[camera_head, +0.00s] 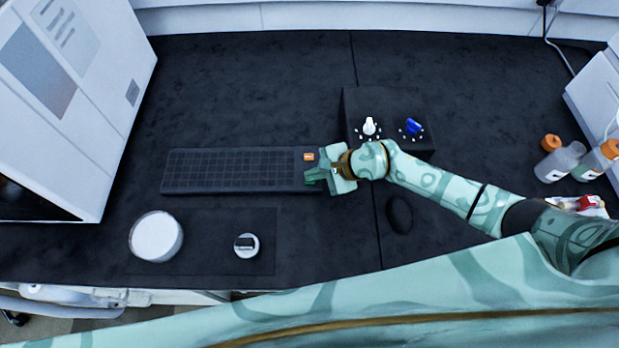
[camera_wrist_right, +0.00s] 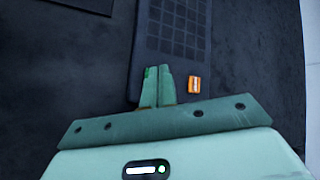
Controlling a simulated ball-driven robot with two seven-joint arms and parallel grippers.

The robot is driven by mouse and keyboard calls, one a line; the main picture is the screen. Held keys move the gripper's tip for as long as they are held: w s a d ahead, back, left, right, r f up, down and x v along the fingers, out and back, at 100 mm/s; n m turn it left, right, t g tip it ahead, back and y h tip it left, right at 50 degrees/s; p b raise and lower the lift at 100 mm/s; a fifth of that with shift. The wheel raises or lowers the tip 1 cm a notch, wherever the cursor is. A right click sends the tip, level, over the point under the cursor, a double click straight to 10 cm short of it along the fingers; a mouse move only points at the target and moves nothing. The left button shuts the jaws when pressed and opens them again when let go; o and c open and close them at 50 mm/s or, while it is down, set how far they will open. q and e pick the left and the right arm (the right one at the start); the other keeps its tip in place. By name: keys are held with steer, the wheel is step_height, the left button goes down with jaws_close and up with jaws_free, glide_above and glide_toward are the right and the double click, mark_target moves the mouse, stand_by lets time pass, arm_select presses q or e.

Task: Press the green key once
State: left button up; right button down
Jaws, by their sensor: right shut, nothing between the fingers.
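The dark keyboard (camera_head: 235,170) lies flat on the black bench, left of my right gripper. An orange key (camera_head: 309,156) stands out at its right end and also shows in the right wrist view (camera_wrist_right: 194,84). A small bright green patch, which looks like the green key (camera_wrist_right: 149,73), shows right by the fingertips in the right wrist view, mostly hidden by them. My right gripper (camera_head: 309,177) is shut and empty, its fingertips over the keyboard's right end, near the orange key; they also show in the right wrist view (camera_wrist_right: 157,70). I cannot tell whether they touch the key. My left gripper is out of view.
A dark box with a white knob (camera_head: 369,126) and a blue knob (camera_head: 413,126) stands behind my right gripper. A black mouse (camera_head: 399,214) lies to its right. A white round container (camera_head: 156,237) and a small scale-like disc (camera_head: 246,245) sit in front. Bottles (camera_head: 560,162) stand far right.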

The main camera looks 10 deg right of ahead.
steer(key=shift+f, duration=0.4)
stand_by(0.6)
steer(key=shift+r, duration=0.15)
steer(key=shift+r+p, duration=0.45)
steer(key=shift+r, duration=0.25)
step_height(320, 180, up, 5)
steer(key=p, duration=0.4)
stand_by(0.4)
stand_by(0.6)
